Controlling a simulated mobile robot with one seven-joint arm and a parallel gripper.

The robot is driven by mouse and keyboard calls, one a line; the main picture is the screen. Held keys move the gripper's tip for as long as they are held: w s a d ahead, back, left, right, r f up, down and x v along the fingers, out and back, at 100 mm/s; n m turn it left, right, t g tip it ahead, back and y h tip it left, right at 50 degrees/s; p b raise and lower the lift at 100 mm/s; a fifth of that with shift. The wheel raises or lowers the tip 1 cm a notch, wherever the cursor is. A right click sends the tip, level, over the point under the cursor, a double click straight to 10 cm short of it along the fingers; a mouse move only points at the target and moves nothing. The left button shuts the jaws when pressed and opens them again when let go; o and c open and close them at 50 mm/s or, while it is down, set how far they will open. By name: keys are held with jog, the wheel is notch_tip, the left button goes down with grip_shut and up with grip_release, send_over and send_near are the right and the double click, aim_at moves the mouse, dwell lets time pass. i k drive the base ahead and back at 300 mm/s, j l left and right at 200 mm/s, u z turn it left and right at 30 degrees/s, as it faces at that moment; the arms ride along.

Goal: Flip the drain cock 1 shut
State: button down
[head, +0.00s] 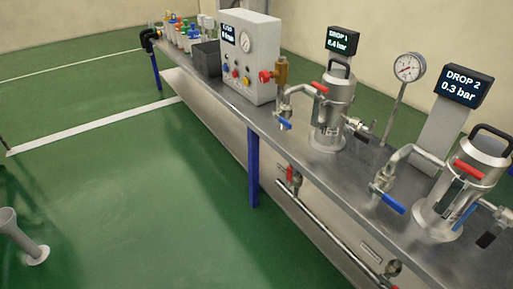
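The DROP 1 station has a steel vessel (331,113) with a black top handle and a red lever (320,87). A bent pipe on its left carries a cock with a blue lever (284,123). Another small fitting with a dark end (361,136) sticks out low on its right. No label reads "drain cock 1", so I cannot tell which fitting it is or whether it is open. The display (342,41) above reads DROP 1, 0.4 bar. My gripper is not in view.
The DROP 2 vessel (453,205) stands at the right, its display (463,86) reading 0.3 bar. A round gauge (409,67) stands between the stations. A control box (248,60) is left. Piping with a red-handled valve (291,178) runs below the bench. Green floor (130,190) in front is mostly clear.

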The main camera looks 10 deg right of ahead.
aim_at(290, 174)
jog(key=i+j, duration=0.3)
jog(key=i+j+u, duration=0.15)
jog(key=i+j, duration=0.15)
jog(key=i, duration=0.25)
